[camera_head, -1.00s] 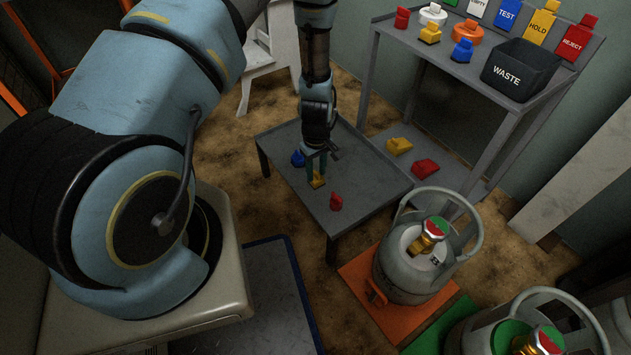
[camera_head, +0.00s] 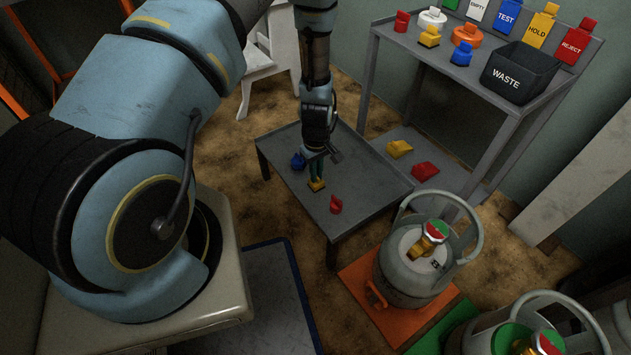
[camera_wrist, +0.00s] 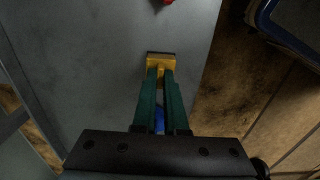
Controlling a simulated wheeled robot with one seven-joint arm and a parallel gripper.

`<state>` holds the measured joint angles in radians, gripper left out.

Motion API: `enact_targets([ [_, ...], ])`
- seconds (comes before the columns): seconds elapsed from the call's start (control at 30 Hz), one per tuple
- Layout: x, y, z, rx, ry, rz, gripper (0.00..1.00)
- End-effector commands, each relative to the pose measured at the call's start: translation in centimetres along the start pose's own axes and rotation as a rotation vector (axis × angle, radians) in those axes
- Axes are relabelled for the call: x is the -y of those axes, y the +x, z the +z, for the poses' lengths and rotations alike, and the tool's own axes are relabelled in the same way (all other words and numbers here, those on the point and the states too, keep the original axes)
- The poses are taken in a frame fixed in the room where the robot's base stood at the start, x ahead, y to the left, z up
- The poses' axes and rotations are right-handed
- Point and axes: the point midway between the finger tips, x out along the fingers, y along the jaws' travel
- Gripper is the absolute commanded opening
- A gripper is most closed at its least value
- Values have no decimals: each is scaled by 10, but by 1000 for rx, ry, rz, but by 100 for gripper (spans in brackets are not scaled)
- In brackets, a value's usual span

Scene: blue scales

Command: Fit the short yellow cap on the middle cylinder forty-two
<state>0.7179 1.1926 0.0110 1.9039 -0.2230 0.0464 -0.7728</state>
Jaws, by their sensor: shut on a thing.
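The yellow cap (camera_head: 316,184) is at the fingertips of my gripper (camera_head: 316,172), low over the small grey table (camera_head: 360,190). The wrist view shows the cap (camera_wrist: 160,60) between the tips of the two green fingers (camera_wrist: 161,78), which are shut on it. I cannot tell whether it still touches the tabletop. A grey gas cylinder with a collar handle (camera_head: 405,270) stands on an orange mat to the right, with a brass valve (camera_head: 430,238) on top. Its number is too small to read. Another cylinder (camera_head: 490,335) is partly cut off at the bottom right.
A blue cap (camera_head: 298,161) and a red cap (camera_head: 336,204) are on the small table beside my gripper. A shelf behind holds more caps, labelled tags and a black WASTE bin (camera_head: 518,72). Yellow (camera_head: 399,148) and red (camera_head: 424,171) pieces lie on its lower shelf.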

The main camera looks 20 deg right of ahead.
Motion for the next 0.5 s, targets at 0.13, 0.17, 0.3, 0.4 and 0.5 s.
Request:
enact_targets([
  [0.13,0,-3,0,0,0,0,0],
  [0.17,0,-4,0,0,0,0,0],
  [0.3,0,-11,0,0,0,0,0],
  [0.4,0,-16,0,0,0,0,0],
  [0.5,0,-21,0,0,0,0,0],
])
